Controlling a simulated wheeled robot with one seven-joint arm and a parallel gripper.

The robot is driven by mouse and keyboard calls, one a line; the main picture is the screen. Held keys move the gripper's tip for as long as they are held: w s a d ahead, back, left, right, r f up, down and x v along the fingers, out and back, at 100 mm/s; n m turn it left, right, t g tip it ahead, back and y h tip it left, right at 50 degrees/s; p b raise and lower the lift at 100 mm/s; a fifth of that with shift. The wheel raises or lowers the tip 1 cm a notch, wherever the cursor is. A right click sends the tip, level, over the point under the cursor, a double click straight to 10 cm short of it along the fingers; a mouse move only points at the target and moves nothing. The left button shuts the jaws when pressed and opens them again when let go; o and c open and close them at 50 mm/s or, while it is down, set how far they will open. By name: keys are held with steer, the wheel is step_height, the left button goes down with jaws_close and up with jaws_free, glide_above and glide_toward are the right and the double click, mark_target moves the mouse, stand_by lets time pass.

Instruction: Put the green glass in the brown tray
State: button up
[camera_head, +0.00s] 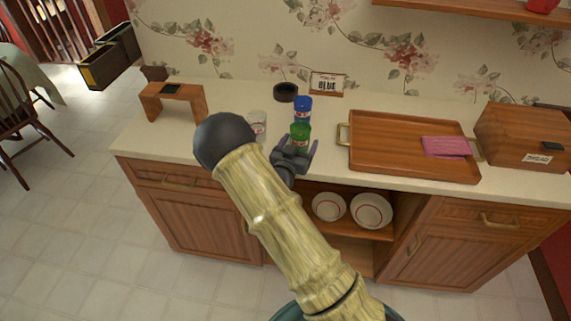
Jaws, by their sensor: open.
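The green glass (300,134) stands upright on the counter near its front edge, just in front of a blue glass (302,109). My gripper (302,149) is open at the front side of the green glass, with its fingers pointing toward it. I cannot tell whether the fingers touch or flank the glass. The lower part of the glass is partly hidden by the gripper. The brown tray (395,158) lies on the counter to the right, with metal handles at its ends. A pink cloth (445,147) lies at its right side.
A clear glass (257,121) stands left of the green glass, partly behind my arm. A wooden bread box (525,138) stands right of the tray, and a small wooden stand (174,92) is at the left.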

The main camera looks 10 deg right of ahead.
steer(key=b+v, duration=0.3)
steer(key=v, duration=1.4)
steer(key=shift+r, duration=0.3)
steer(key=shift+w, duration=0.1)
